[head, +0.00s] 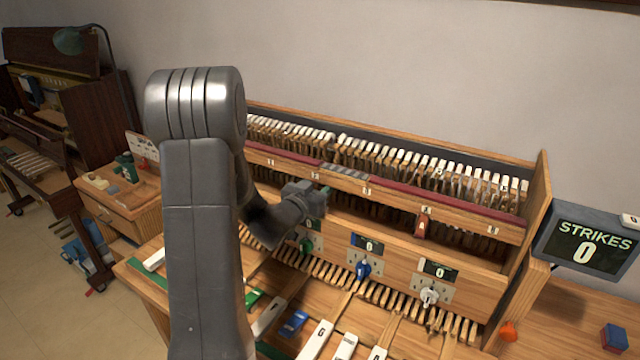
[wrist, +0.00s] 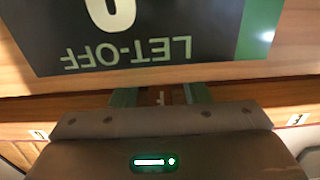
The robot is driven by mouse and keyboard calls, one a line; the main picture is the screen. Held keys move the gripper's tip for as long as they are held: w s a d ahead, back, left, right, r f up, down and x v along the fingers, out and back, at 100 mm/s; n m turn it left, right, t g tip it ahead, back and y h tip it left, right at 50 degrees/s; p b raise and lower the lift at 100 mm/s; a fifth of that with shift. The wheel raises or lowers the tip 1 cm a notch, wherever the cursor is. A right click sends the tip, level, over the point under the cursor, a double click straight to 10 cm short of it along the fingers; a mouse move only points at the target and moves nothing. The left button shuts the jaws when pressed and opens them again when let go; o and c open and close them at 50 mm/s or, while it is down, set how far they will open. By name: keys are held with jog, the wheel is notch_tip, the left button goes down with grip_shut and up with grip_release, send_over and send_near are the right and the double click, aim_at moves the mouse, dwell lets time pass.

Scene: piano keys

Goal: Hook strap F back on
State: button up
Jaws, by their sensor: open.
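My gripper (wrist: 160,95) shows in the wrist view as two green fingers standing apart, with a gap between them. A small reddish-brown piece with a faint letter (wrist: 161,98), perhaps F, shows in that gap; I cannot tell whether it is strap F or whether the fingers touch it. In the head view, my gripper (head: 323,191) is at the front of the piano action, just below the red-topped rail (head: 455,212). My arm hides part of the action there. A reddish tag (head: 421,228) hangs below the rail farther right.
A LET-OFF display (wrist: 140,30) fills the top of the wrist view, upside down. Blue (head: 362,270) and white (head: 430,295) knobs stick out below the action. Loose keys and a blue block (head: 293,322) lie in front. A STRIKES screen (head: 583,247) reads 0 at right.

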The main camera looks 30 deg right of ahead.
grip_shut()
jog(key=shift+p, duration=0.4)
jog(key=shift+s+a+r+g+y+p, duration=0.1)
jog(key=shift+g+y+p, duration=0.2)
jog(key=shift+y+p, duration=0.4)
jog(key=shift+s+a+f+g+y+p, duration=0.1)
jog(key=shift+a+f+g+y+p, duration=0.2)
jog(key=shift+y+p, duration=0.4)
jog(key=shift+s+a+f+g+y, duration=0.2)
jog(key=shift+g+y, duration=0.3)
jog(key=shift+y, duration=0.35)
jog(key=shift+s+a+f+g+y, duration=0.15)
jog(key=shift+a+g+y, duration=0.25)
jog(key=shift+y, duration=0.5)
jog(key=shift+s+a+f+g+y, duration=0.1)
jog(key=shift+s+a+g+y, duration=0.05)
jog(key=shift+g+y, duration=0.6)
jog(key=shift+a+y, duration=0.25)
jog(key=shift+y, duration=0.25)
